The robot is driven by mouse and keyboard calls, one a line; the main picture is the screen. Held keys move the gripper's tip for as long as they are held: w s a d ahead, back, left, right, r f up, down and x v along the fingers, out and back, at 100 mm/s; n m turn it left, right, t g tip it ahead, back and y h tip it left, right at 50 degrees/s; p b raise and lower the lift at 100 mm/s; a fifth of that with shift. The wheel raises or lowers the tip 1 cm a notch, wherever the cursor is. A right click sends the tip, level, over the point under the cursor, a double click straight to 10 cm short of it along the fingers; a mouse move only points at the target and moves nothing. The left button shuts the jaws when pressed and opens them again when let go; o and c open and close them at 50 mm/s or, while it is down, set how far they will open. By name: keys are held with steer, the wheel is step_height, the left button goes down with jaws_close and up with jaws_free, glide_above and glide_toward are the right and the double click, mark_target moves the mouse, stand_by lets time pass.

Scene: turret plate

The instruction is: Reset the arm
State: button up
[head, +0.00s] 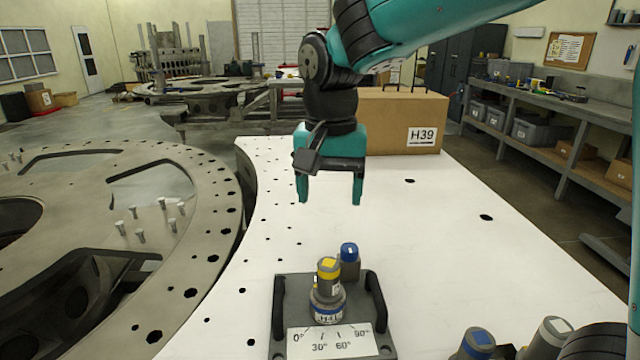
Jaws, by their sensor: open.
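My gripper (330,196) hangs from my teal and black arm, fingers pointing down, above the white table (440,230). Its fingers are apart and nothing is between them. A grey fixture plate (291,300) with black side handles stands below and nearer, well apart from the gripper. On the plate stand a grey cylinder with a yellow top (328,270) and a grey cylinder with a blue top (349,255). An angle label (330,341) marked from 0° to 90° is at its front.
A cardboard box (400,120) labelled H39 stands at the table's back, behind the gripper. More capped cylinders (479,342) are at the front right edge. A large metal ring (200,190) with several upright bolts lies left. The table's middle right is clear.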

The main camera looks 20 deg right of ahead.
steer(key=s+a+f+n+y, duration=0.1)
steer(key=s+a+n+y, duration=0.1)
steer(key=s+n, duration=0.4)
steer(key=s+a+f+n+y, duration=0.2)
steer(key=s+n, duration=0.4)
steer(key=s, duration=0.6)
steer(key=shift+s+a+n, duration=0.2)
steer(key=shift+s+n, duration=0.05)
steer(key=shift+n, duration=0.15)
steer(key=shift+f, duration=0.1)
steer(key=shift+c, duration=0.5)
